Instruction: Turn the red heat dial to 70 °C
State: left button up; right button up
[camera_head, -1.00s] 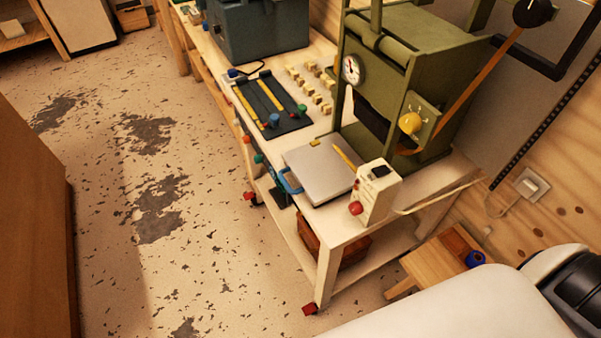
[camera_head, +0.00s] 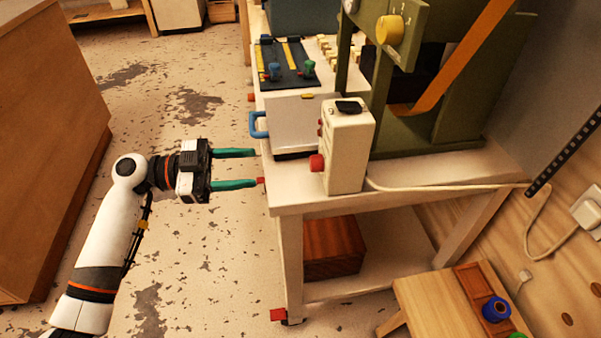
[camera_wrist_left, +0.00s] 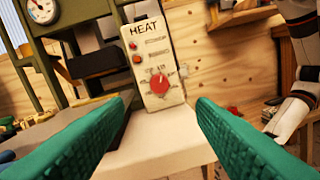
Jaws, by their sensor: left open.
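The red heat dial (camera_head: 317,163) sticks out from the front of a cream control box (camera_head: 347,150) on the near end of the workbench. In the left wrist view the dial (camera_wrist_left: 159,84) is straight ahead, on a panel marked HEAT (camera_wrist_left: 152,62) with a printed scale around it; the numbers are too small to read. My left gripper (camera_head: 256,168) has green fingers spread open and empty. It is to the left of the dial, apart from it, with its fingers pointing toward the box. My right gripper does not show.
A metal plate with a blue handle (camera_head: 259,125) lies beside the box. The green press (camera_head: 440,100) stands behind it. A cream cable (camera_head: 440,187) runs right from the box. A small wooden stool (camera_head: 450,300) is at lower right. The floor left of the bench is clear.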

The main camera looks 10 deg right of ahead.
aim_at(316, 163)
pick_arm(q)
jog(key=d+p, duration=0.1)
jog(key=d, duration=1)
jog(key=shift+s+d+p, duration=0.15)
jog(key=shift+s+p, duration=0.05)
jog(key=shift+p, duration=0.1)
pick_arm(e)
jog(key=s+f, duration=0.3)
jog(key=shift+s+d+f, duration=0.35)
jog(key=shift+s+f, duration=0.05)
pick_arm(q)
jog(key=c, duration=1)
jog(key=shift+o, duration=0.2)
jog(key=n+b, duration=0.3)
jog(key=n, duration=0.1)
jog(key=shift+f+n, duration=0.15)
jog(key=shift+n, duration=1.35)
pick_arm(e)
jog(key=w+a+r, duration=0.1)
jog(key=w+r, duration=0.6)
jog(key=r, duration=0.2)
pick_arm(q)
jog(key=shift+h, duration=0.3)
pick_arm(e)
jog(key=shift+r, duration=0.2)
pick_arm(q)
jog(key=o, duration=1)
jog(key=shift+c, duration=0.2)
